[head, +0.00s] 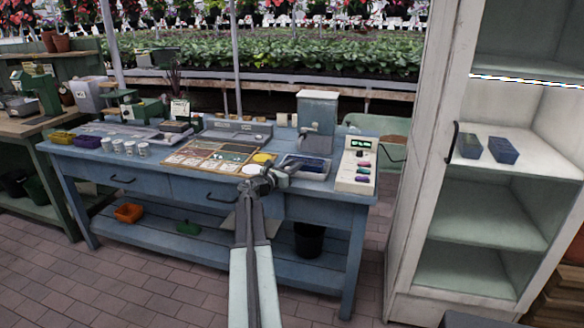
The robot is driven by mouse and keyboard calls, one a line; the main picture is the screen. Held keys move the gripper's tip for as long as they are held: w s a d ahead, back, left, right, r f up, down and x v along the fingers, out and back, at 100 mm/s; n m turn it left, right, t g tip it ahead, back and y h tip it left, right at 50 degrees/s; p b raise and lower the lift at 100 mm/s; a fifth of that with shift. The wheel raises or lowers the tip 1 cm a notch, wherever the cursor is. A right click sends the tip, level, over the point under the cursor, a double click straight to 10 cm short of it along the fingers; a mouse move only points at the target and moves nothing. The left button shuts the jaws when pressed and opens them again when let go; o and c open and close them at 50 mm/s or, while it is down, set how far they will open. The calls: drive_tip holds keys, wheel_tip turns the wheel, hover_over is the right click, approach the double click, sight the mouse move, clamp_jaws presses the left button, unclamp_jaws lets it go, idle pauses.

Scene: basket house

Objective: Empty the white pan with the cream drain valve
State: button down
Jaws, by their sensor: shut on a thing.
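A shallow pan (318,175) with a pale rim and dark blue inside sits on the blue workbench (225,190), below a grey-white box-shaped unit (318,108). I cannot make out a cream drain valve on it, and my gripper hides its left front corner. My gripper (278,172) is at the bench's front edge, beside the pan's left side. It is shut on a small grey thing, too small and too overlapped to identify. I cannot tell whether that thing is part of the pan.
A control box with coloured buttons (355,168) stands right of the pan. A board with cards and a yellow disc (262,158) lies left. White cups (130,149) stand farther left. A white cabinet (405,220) rises at right. A black bucket (309,240) is under the bench.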

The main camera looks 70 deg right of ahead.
drive_tip(key=shift+s+d+n+t, duration=0.15)
drive_tip(key=shift+n+t, duration=0.15)
drive_tip(key=shift+t, duration=0.1)
drive_tip(key=n+t, duration=0.1)
drive_tip(key=t, duration=0.1)
drive_tip(key=d+n+t, duration=0.1)
drive_tip(key=t, duration=0.1)
drive_tip(key=shift+n+h, duration=0.4)
drive_tip(key=n+t, duration=0.1)
drive_tip(key=d+n+t, duration=0.1)
drive_tip(key=t, duration=0.1)
drive_tip(key=n+t, duration=0.1)
drive_tip(key=t, duration=0.1)
drive_tip(key=shift+w+d+y, duration=0.15)
drive_tip(key=shift+w+y, duration=0.15)
drive_tip(key=shift+w+d+n+t+y, duration=0.2)
drive_tip(key=shift+n+t+y, duration=0.1)
drive_tip(key=shift+n+t, duration=0.4)
drive_tip(key=shift+w+d+n+t+y, duration=0.15)
drive_tip(key=shift+n+t+y, duration=0.2)
drive_tip(key=shift+t, duration=0.55)
drive_tip(key=c, duration=1.3)
unclamp_jaws()
drive_tip(key=shift+o, duration=0.2)
